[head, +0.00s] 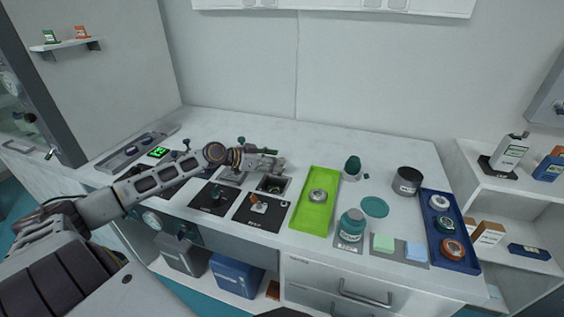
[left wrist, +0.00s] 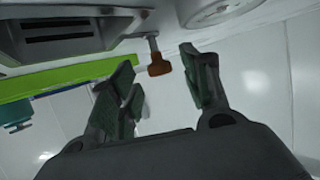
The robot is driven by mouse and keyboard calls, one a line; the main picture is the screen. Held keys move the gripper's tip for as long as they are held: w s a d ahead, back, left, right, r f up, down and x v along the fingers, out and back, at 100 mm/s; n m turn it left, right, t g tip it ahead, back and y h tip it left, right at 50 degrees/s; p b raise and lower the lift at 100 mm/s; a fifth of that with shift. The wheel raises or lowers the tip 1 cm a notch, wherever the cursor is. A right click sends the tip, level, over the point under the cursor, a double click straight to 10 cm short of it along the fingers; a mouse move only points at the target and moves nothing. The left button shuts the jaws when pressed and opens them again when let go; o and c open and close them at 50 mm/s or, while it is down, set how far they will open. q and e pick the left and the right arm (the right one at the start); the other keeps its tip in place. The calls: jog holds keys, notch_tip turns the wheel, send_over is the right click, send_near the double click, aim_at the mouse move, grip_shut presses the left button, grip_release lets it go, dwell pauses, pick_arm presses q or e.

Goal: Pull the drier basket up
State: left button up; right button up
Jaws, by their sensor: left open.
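My left gripper (head: 278,164) reaches in from the left over the bench, just above a square dark opening (head: 272,185) with something inside it. I cannot tell for sure which part is the drier basket. In the left wrist view the fingers (left wrist: 160,80) are open, with nothing held between them. An orange-brown handle on a metal stem (left wrist: 157,64) shows beyond the gap between the fingertips, near a slotted metal box (left wrist: 70,35). A small orange-topped part (head: 256,202) sits on a black mat. My right gripper is out of view.
A lime-green tray (head: 314,212) holding a round metal part lies right of the opening. Further right are a teal-capped jar (head: 351,225), a dark pot (head: 407,181) and a blue tray (head: 452,260). A black mat (head: 213,198) lies on the left.

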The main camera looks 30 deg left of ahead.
pick_arm(q)
jog(key=shift+x, duration=1.75)
grip_shut()
